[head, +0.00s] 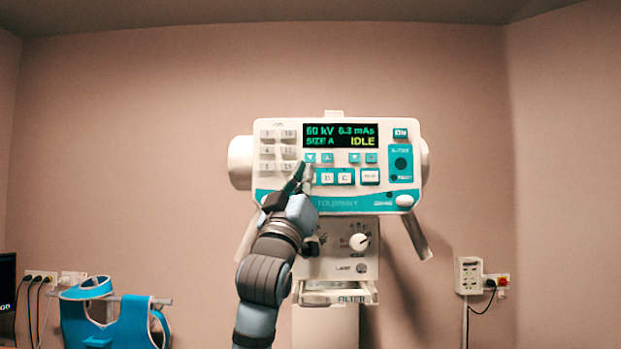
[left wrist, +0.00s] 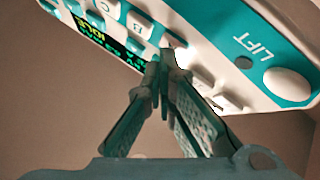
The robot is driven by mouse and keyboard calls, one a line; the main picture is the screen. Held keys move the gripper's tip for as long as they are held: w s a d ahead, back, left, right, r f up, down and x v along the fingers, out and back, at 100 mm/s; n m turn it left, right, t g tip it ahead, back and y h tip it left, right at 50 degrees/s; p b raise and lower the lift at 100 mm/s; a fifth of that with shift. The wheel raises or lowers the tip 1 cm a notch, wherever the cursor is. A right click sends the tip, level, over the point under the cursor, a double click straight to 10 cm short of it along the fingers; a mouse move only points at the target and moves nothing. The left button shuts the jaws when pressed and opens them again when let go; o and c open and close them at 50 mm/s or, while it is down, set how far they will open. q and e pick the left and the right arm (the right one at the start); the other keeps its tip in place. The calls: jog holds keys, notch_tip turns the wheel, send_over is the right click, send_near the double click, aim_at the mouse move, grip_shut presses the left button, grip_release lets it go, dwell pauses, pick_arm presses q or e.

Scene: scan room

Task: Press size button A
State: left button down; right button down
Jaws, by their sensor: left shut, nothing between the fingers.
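The white and teal control panel (head: 262,185) faces me. Its display (head: 341,135) reads 60 kV, 6.3 mAs, SIZE A and IDLE. Below the display, size buttons B (head: 328,177) and C (head: 346,177) show. The spot left of B, in line with them, is hidden behind my left gripper (head: 304,170), so I cannot see button A. My left gripper is shut and empty, its tips at the panel face. In the left wrist view, the tips (left wrist: 166,62) overlap the panel's button row; whether they touch it I cannot tell. My right gripper is not in view.
A numbered keypad (head: 268,150) is left of the display, and small teal arrow buttons (head: 327,158) sit just above the size row. A knob (head: 359,242) is on the unit below. A blue apron (head: 130,325) hangs at lower left.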

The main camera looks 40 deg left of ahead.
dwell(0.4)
pick_arm(q)
jog(key=shift+s+d+f+b, duration=0.1)
jog(key=shift+s+d+b, duration=0.2)
jog(key=shift+s+b, duration=0.05)
jog(key=shift+s+d, duration=0.2)
jog(key=s+d, duration=0.1)
jog(key=s, duration=0.1)
jog(key=s+d+b, duration=0.1)
jog(key=s+d, duration=0.1)
dwell(0.4)
dwell(0.6)
